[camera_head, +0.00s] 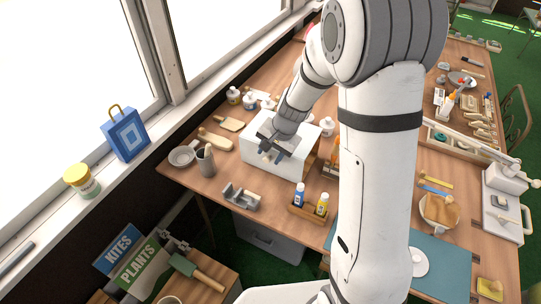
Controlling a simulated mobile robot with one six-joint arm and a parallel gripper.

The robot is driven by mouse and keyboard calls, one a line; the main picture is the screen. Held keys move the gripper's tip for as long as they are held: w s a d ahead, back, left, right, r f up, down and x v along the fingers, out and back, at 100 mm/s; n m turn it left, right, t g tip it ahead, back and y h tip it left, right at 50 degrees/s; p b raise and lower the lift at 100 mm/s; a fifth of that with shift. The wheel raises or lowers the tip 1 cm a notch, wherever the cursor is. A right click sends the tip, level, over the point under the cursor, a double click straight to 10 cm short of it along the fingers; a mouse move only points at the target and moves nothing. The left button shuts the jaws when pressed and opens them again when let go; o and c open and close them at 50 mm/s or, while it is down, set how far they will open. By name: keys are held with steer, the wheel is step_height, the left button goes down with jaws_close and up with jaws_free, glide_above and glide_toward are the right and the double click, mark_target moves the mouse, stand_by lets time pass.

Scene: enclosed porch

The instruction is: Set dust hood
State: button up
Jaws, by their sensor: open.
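A white box-shaped cover (260,157), which looks like the dust hood, stands on the wooden workbench (185,205) left of the middle in the head view. My gripper (268,155) is open and points down at the top and front of the cover. It overlaps the cover in the picture, and I cannot tell whether the fingers touch it. My wrist hides part of its top. What is under the cover is hidden.
A cup (205,160) and a dish (183,156) are left. Jars (234,95) stand behind. A window sill (45,212) borders the left side.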

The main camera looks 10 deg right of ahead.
steer(key=shift+x, duration=1.05)
steer(key=shift+c, duration=0.2)
jaws_close()
